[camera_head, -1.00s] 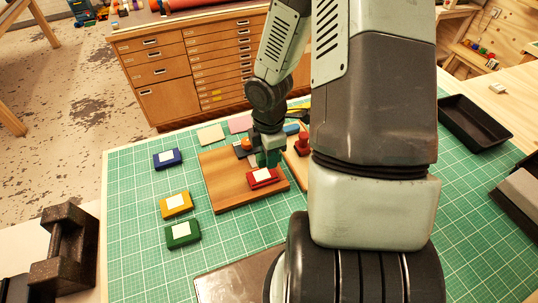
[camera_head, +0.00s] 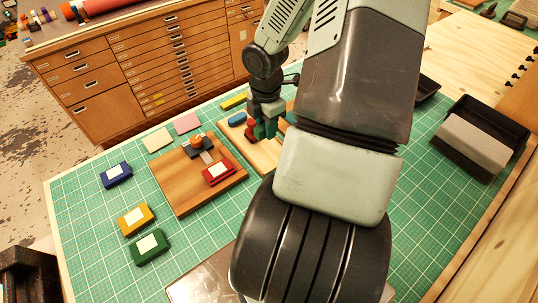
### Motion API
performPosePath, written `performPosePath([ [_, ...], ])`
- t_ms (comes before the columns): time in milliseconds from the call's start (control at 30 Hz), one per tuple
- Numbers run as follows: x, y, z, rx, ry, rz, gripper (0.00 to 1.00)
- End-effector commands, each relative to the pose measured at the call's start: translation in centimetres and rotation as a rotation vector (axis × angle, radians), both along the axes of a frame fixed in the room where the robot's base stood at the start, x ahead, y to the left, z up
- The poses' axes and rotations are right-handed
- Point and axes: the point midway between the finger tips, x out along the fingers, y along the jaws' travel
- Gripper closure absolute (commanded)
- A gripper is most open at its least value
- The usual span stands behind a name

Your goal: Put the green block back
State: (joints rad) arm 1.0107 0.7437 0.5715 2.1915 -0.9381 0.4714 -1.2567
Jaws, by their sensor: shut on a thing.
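My gripper (camera_head: 266,116) is at the pale wooden board (camera_head: 249,152), partly hidden by my arm. It appears shut on a dark green block (camera_head: 261,130), which is small and partly hidden here. A red block (camera_head: 250,131) is just left of the green one; whether they touch is unclear. I cannot tell whether the green block rests on the board or hangs just above it. A separate flat green case (camera_head: 149,247) with a white label lies on the mat at the lower left.
A brown board (camera_head: 183,201) bears a red labelled case (camera_head: 218,172) and an orange-knobbed dark piece (camera_head: 198,144). Blue (camera_head: 116,175) and yellow (camera_head: 135,218) cases lie left. A blue piece (camera_head: 237,119) lies near my gripper. A black tray (camera_head: 483,138) stands right.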

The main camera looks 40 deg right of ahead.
Motion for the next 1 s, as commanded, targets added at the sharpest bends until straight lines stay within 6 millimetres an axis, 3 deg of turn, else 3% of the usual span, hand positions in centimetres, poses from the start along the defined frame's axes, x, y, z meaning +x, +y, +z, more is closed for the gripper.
performPosePath([
  [133, -0.4, -1.0, -0.8, 0.000, 0.001, 0.000, 0.95],
  [333, -0.4, -1.0, -4.6, 0.001, 0.001, 0.003, 0.95],
  [700, -0.4, -1.0, -9.0, -0.001, 0.001, 0.003, 0.95],
  [1000, -0.3, -1.1, -9.9, -0.002, -0.002, -0.001, 0.95],
])
